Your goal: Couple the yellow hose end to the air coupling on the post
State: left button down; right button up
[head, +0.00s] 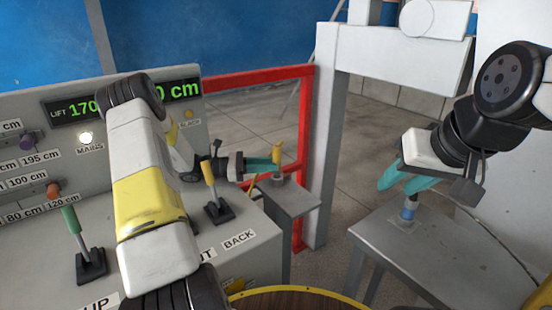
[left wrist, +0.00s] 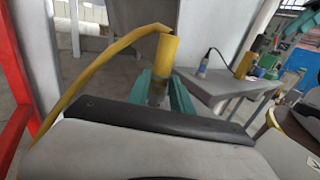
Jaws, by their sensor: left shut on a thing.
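My left gripper (head: 264,163) is shut on the yellow hose end (head: 277,152). In the left wrist view its teal fingers grip either side of the upright hose end (left wrist: 166,55), and the yellow hose arches away to the left. A short grey fitting (head: 277,179) stands on a small grey stand directly below the hose end. It may be the air coupling; whether the two touch I cannot tell. My right gripper (head: 406,181) is open, with its teal fingers above a small blue-and-grey piece (head: 408,211) on a grey table.
The lever console (head: 235,262) is close on the left, with a yellow-handled lever (head: 209,178) near my left arm. A red frame (head: 306,130) and white post (head: 330,150) stand behind. The grey table (head: 380,236) is at right, with open floor between.

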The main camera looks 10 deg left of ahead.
pick_arm(q)
jog(key=shift+r, duration=1.15)
jog(key=shift+f, duration=1.05)
dwell(0.9)
jog(key=c, duration=1.1)
grip_release()
jog(key=shift+f, duration=0.1)
jog(key=shift+o, duration=0.2)
jog(key=v, duration=0.8)
jog(key=shift+c, duration=0.2)
